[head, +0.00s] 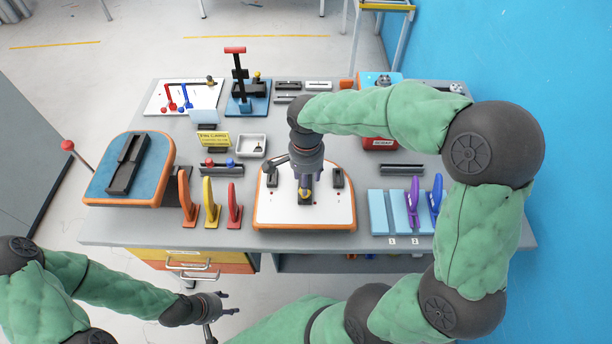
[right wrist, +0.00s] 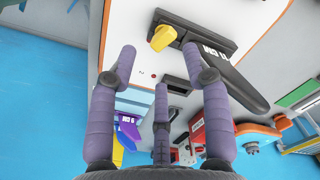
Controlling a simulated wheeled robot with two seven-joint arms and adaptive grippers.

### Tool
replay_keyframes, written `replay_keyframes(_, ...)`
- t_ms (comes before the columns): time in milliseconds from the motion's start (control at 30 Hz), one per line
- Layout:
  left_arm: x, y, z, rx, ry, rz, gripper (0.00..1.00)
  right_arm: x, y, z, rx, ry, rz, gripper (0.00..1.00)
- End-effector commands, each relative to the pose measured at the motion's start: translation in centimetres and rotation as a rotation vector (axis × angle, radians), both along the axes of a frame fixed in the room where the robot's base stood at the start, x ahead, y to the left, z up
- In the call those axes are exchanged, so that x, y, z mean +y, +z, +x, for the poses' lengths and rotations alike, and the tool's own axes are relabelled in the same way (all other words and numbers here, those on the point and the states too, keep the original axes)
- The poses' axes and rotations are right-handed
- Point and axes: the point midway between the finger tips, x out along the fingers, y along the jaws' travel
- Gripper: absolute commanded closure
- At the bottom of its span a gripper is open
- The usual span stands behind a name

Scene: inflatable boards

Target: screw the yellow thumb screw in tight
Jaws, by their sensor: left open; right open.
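The yellow thumb screw (right wrist: 163,38) sits in a black block (right wrist: 210,40) on the white board (head: 270,208) with an orange edge. In the head view the screw (head: 305,191) shows as a small yellow spot under my right gripper (head: 306,180). My right gripper points down and is open. In the right wrist view its purple fingers (right wrist: 158,62) are spread, with the screw just beyond the gap between the two upper fingertips and no visible contact. How deep the screw sits cannot be told. My left gripper (head: 233,303) is open and empty, low in front of the table.
Red, yellow and orange upright handles (head: 212,205) stand left of the white board. A blue board (head: 105,178) lies at the left. A white tray (head: 252,146) stands behind. My right arm covers the table's back right.

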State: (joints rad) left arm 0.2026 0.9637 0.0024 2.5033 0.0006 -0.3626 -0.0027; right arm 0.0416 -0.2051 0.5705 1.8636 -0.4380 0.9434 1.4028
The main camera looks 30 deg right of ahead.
Motion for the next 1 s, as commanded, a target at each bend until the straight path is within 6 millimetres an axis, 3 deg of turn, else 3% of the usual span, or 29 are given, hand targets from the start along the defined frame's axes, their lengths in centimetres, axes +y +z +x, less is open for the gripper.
replay_keyframes(267, 0.0, 0.0, 0.0, 0.000, 0.000, 0.000, 0.49, 0.0, -0.1, 0.0, 0.001, 0.011, 0.000, 0.51)
replay_keyframes(633, 0.0, 1.2, 0.0, 0.000, 0.000, 0.000, 0.49, -0.1, 0.0, 0.1, 0.002, 0.328, 0.001, 0.51)
replay_keyframes(1000, 0.0, 1.3, 0.0, 0.000, 0.000, 0.000, 0.49, -0.1, 0.0, 0.1, 0.001, 0.367, 0.000, 0.51)
